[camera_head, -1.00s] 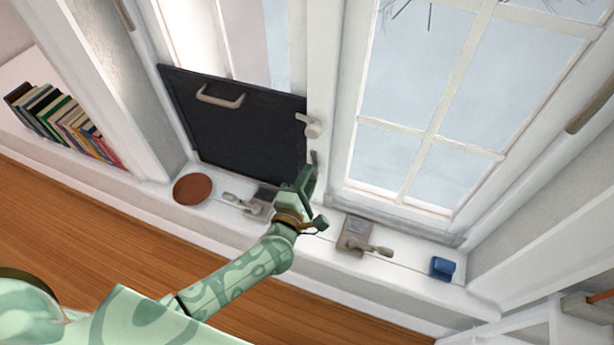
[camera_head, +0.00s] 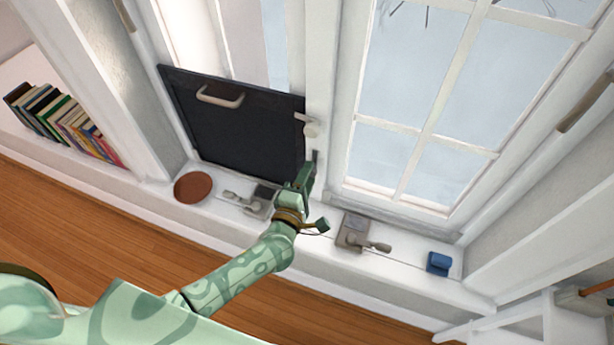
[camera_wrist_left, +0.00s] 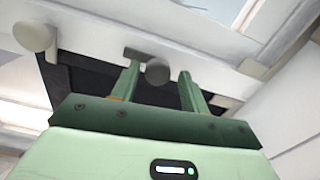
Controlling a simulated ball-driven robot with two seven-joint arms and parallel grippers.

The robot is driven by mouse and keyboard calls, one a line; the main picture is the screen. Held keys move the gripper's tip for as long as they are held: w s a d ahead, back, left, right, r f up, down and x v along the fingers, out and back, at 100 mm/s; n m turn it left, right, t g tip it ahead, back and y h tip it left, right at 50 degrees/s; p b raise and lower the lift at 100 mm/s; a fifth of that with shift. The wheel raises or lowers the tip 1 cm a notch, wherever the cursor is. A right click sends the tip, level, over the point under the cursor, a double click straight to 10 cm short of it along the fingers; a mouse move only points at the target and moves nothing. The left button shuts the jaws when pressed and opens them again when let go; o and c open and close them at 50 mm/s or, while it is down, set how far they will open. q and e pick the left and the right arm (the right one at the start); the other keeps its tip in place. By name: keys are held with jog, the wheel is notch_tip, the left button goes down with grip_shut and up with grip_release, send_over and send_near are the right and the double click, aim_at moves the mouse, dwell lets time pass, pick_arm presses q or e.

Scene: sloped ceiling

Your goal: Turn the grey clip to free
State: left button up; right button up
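The grey clip (camera_head: 315,157) is a small dark grey piece on the white window frame, just beyond my left gripper (camera_head: 306,172). In the left wrist view the grey clip (camera_wrist_left: 157,71) shows as a round knob with a short flat bar reaching left over the dark panel's edge. My left gripper (camera_wrist_left: 159,77) is open, with one finger on each side of the knob and a visible gap on the right. The dark panel (camera_head: 235,120) has a pale handle. A paler clip (camera_head: 311,128) sits higher on the same frame. My right gripper is not in view.
On the white sill are a brown disc (camera_head: 193,187), a grey latch with a lever (camera_head: 257,205), another such latch (camera_head: 352,232) and a blue block (camera_head: 438,263). Books (camera_head: 65,125) stand at the left. A paned window (camera_head: 420,110) is at the right.

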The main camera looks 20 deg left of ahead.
pick_arm(q)
jog(key=shift+s+r, duration=0.1)
jog(key=s+p, duration=0.2)
jog(key=s, duration=1.4)
jog(key=shift+a, duration=0.3)
